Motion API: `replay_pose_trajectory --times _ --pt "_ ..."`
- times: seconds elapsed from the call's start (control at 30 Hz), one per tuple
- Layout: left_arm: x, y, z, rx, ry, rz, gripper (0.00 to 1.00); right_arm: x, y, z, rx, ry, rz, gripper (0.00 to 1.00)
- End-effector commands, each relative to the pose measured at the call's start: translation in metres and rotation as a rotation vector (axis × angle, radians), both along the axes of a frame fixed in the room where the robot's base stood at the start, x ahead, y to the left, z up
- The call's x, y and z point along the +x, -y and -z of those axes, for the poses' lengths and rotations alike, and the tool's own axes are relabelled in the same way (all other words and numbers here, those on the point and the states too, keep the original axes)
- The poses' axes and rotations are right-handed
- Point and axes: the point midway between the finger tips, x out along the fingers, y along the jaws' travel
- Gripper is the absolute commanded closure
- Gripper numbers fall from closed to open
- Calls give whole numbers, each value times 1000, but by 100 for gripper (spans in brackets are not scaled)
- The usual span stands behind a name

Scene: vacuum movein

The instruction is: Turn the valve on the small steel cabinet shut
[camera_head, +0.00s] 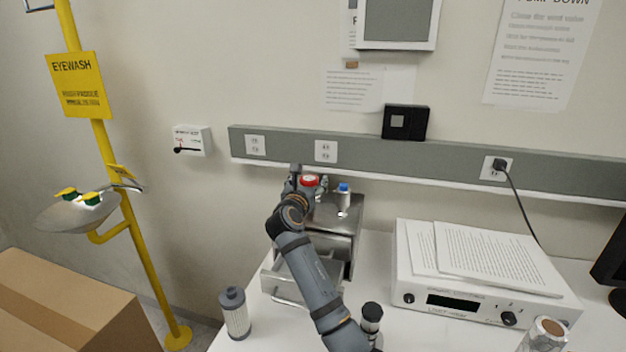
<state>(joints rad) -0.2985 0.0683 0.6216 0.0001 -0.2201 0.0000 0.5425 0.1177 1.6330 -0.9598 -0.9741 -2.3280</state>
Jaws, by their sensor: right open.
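The small steel cabinet (352,215) stands on the white bench against the wall. A red round knob (309,180), which looks like the valve handle, shows above the cabinet's left part. A blue-capped fitting (343,188) stands on the cabinet top, right of the red knob. My right arm reaches up from the bottom across the cabinet front. My right gripper (298,178) is open right beside the red knob; I cannot tell whether it touches. The arm hides the valve's lower part and the cabinet's left side. My left gripper is out of view.
A drawer (277,284) sticks out low on the cabinet. A grey filter cartridge (236,314) stands at the bench's left edge. A white instrument (480,290) with papers and a glass jar (545,337) fill the right. An eyewash (75,215) and cardboard box (65,305) stand left.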

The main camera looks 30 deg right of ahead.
Motion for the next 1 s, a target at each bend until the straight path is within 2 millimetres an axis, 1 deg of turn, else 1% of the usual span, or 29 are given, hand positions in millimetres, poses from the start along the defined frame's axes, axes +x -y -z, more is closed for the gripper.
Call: replay_pose_trajectory --times 0.03,0.1,0.27,0.3,0.47,0.7,1.0 --pt "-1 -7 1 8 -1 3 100 0 -1 0 0 0 0 27" --pt "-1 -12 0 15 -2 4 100 0 -1 0 0 0 0 27" --pt "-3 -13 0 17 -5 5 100 0 -1 -1 0 0 0 27" --pt "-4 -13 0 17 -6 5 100 0 -1 -1 0 0 0 29" --pt "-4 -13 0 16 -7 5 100 0 -1 -1 0 0 0 50" --pt "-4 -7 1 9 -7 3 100 0 -1 0 0 0 0 82" --pt "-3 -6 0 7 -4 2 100 0 -1 0 0 0 2 82"
